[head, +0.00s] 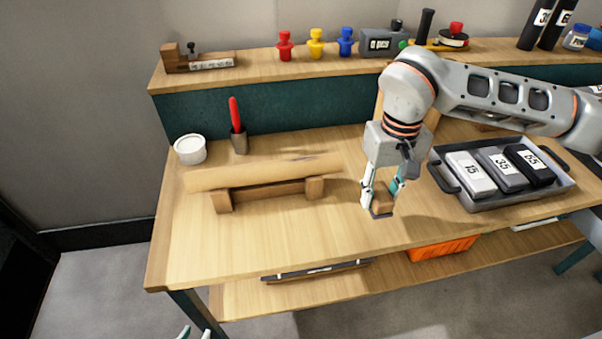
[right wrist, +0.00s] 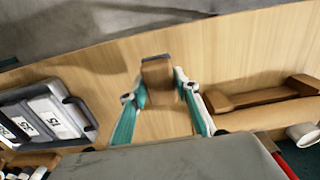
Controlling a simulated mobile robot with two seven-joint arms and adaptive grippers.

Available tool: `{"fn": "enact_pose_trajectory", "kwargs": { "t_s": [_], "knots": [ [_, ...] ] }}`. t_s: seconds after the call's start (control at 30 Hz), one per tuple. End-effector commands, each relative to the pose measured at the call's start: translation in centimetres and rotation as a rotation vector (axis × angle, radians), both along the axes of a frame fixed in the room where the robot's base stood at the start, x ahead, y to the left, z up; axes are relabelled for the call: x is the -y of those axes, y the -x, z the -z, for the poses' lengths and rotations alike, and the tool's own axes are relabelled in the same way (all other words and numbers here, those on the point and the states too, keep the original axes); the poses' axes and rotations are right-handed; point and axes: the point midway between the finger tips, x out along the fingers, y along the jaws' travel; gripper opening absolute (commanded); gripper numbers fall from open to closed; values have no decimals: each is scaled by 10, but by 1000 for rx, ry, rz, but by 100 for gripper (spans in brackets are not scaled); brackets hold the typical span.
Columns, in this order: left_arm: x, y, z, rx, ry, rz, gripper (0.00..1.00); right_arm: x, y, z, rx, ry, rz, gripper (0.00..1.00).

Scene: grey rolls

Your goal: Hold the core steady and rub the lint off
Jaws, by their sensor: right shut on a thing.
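The core (head: 235,175) is a long pale tan roll lying across a wooden cradle (head: 265,190) on the bench; part of it shows in the right wrist view (right wrist: 262,116). The block also shows between the fingers in the right wrist view (right wrist: 159,82). Only the fingertips of my left gripper (head: 194,333) show at the bottom edge, spread apart, below the bench front.
A white tub (head: 190,149) and a holder with a red-handled tool (head: 236,120) stand behind the core. A grey tray (head: 505,205) with several numbered blocks is at the right. The bench in front of the cradle is clear. A shelf runs along the back.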

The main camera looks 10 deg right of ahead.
Motion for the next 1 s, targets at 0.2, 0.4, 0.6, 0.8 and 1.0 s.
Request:
{"fn": "enact_pose_trajectory", "kwargs": {
  "t_s": [0.2, 0.4, 0.6, 0.8, 1.0],
  "knots": [
    [0, -1, -1, 3, 1, 0, 26, 0, 0, 0, 0, 0, 0, 14],
    [0, -3, -3, 6, 0, 0, 26, 0, 0, 0, 0, 0, 0, 14],
    [0, -3, -3, 7, 0, 0, 26, 0, 0, 0, 0, 0, 0, 14],
    [0, -2, -2, 5, 0, 0, 26, -15, -16, -7, -3, -5, 57, 14],
    [0, -2, -2, 4, 0, 0, 26, -63, -60, -30, -18, -12, 252, 14]
  ]
}}
